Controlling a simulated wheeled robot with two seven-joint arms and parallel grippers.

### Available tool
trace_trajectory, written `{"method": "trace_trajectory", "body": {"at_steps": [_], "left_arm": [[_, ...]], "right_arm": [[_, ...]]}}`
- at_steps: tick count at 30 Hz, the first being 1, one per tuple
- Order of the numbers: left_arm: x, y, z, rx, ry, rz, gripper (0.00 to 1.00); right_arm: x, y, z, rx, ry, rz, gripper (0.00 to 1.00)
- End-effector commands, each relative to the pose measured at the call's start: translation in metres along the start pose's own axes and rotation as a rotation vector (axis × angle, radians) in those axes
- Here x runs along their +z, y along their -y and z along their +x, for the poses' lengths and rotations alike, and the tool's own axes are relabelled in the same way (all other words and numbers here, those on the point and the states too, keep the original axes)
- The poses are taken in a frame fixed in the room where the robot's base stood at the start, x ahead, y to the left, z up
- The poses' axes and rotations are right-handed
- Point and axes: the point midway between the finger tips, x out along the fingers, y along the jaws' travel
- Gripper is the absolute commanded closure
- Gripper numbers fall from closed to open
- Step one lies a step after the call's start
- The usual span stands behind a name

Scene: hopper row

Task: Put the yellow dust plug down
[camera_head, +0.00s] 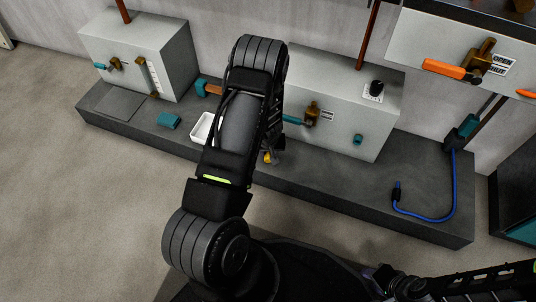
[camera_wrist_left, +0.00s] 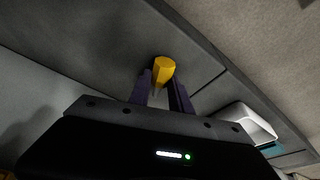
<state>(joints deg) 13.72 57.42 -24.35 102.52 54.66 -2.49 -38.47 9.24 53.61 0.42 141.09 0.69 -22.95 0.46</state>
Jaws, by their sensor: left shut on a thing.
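The yellow dust plug (camera_wrist_left: 163,71) is a small faceted piece between the two dark fingers of my left gripper (camera_wrist_left: 163,88) in the left wrist view. My left gripper is shut on it. In the head view only a bit of the yellow plug (camera_head: 268,157) shows beside my forearm, with my left gripper (camera_head: 271,153) largely hidden behind the arm. The plug is over the dark grey plinth (camera_head: 330,194), near its front edge. I cannot tell whether it touches the surface. My right arm shows at the lower right, its fingers unclear.
A white tray (camera_head: 202,128) and a teal block (camera_head: 168,120) are on the plinth to the left. Two grey cabinets stand behind, with teal and brass valves. A blue hose (camera_head: 428,217) lies at the right. The plinth between cabinet and hose is clear.

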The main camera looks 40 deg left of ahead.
Motion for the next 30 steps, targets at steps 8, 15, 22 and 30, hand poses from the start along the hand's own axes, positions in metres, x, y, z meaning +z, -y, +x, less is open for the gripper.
{"method": "trace_trajectory", "body": {"at_steps": [8,15,22,30], "left_arm": [[0.0010,-0.0006,0.0040,0.001,0.000,-0.001,1.00],[0.0019,-0.0005,0.0070,0.001,0.000,0.001,0.70],[0.0018,-0.0005,0.0069,0.001,0.000,0.000,0.54],[0.0012,-0.0005,0.0047,0.001,0.000,-0.001,0.54]], "right_arm": [[-0.0007,-0.0004,0.0017,-0.001,-0.001,0.000,0.64],[-0.0008,-0.0012,0.0037,-0.001,-0.001,0.000,0.64],[-0.0007,-0.0012,0.0038,-0.001,-0.001,0.000,0.64],[-0.0006,-0.0006,0.0020,-0.001,-0.001,0.000,0.64]]}}
